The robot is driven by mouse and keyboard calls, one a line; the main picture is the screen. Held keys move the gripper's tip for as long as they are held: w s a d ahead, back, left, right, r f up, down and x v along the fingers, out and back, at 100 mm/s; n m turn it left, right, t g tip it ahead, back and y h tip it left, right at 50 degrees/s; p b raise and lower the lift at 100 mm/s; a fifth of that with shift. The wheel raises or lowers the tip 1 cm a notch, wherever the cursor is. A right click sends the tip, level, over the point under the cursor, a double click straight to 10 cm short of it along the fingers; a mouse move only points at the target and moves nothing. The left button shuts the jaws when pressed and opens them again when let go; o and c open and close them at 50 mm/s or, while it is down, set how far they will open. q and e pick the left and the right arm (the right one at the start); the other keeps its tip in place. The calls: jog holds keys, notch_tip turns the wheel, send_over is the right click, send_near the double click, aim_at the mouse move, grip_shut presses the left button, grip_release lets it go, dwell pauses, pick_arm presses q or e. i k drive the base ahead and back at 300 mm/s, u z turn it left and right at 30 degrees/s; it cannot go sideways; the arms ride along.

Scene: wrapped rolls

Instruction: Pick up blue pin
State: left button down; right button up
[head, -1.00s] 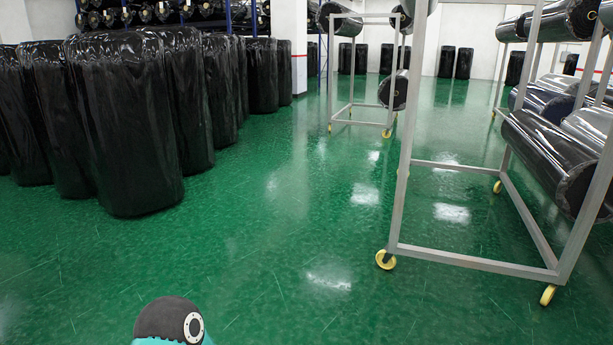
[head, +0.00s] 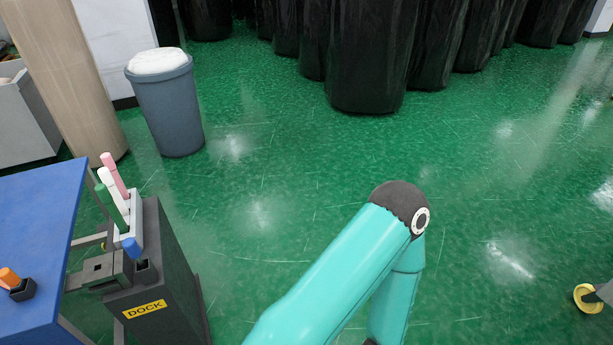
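The blue pin (head: 131,247) stands upright at the left of the head view. Its lower end is hidden in a socket on top of a dark grey stand (head: 170,275) with a yellow DOCK label. Behind it, a white rack (head: 126,222) holds a green pin (head: 112,208), a white pin (head: 112,190) and a pink pin (head: 114,174), all leaning. Neither of my grippers shows. A bent teal arm of mine crosses the lower middle, to the right of the stand.
A blue table (head: 35,240) at the left carries an orange pin (head: 9,277) in a black holder. A grey bin (head: 168,105) stands behind the dock. Black wrapped rolls (head: 372,55) line the back. Green floor is open on the right; a yellow caster (head: 588,298) shows at the right edge.

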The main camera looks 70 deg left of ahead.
aim_at(132, 248)
jog(key=z, duration=0.35)
jog(key=i, duration=0.2)
jog(key=u, duration=2.7)
jog(key=i, duration=0.15)
jog(key=u, duration=1.55)
jog(key=k, duration=0.25)
jog(key=u, duration=0.55)
jog(key=i, duration=1.3)
jog(key=z, duration=0.45)
